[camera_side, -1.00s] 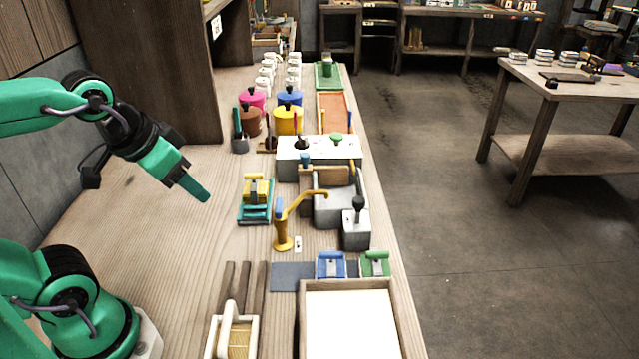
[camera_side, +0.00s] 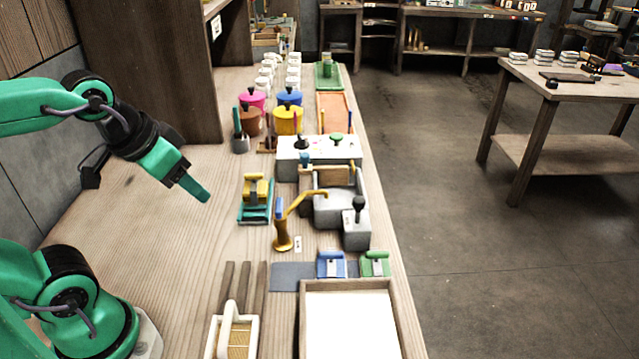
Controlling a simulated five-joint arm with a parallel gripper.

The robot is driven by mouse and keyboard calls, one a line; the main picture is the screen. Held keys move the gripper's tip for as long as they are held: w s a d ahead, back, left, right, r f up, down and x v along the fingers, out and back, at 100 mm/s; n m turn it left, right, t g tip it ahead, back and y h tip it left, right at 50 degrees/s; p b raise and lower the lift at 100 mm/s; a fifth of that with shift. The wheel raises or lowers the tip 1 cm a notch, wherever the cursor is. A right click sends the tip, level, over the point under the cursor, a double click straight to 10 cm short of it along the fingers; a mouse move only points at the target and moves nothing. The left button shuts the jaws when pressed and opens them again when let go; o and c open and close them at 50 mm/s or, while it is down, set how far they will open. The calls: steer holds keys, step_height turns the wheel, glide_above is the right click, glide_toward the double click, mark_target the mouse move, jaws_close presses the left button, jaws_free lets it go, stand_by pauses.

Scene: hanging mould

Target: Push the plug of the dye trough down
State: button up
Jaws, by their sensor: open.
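A grey trough (camera_side: 334,209) stands right of the middle of the bench, with a yellow tap (camera_side: 284,228) whose spout reaches over it. A dark round-topped knob (camera_side: 359,204) stands upright on the grey block (camera_side: 356,236) at the trough's near end; it looks like the plug, and it stands raised above the block. The inside of the trough is partly hidden. My gripper (camera_side: 196,189) is open, in the air over the bench to the left of the trough, well apart from it, and touches nothing.
A white box (camera_side: 318,151) with a green and a dark knob stands behind the trough. A yellow and teal tool (camera_side: 256,199) lies between gripper and trough. Blue (camera_side: 331,265) and green (camera_side: 375,264) handled blocks and a wooden-framed tray (camera_side: 392,290) are in front. The bench's left side is clear.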

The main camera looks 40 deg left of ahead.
steer(key=shift+w+r, duration=0.2)
steer(key=c, duration=0.9)
steer(key=shift+w+d+r, duration=0.1)
steer(key=shift+w+r, duration=0.15)
steer(key=shift+w, duration=0.05)
jaws_close()
steer(key=w+d+r+n+g, duration=0.2)
steer(key=w+d+r+n, duration=0.15)
steer(key=w, duration=0.65)
steer(key=w+d+r+n+g, duration=0.2)
steer(key=w+d+n, duration=0.15)
steer(key=w, duration=0.75)
steer(key=w+d+f+n+g, duration=0.1)
steer(key=w+d+f+n, duration=0.1)
steer(key=w+d+f, duration=0.2)
steer(key=w+d, duration=0.1)
steer(key=w, duration=0.2)
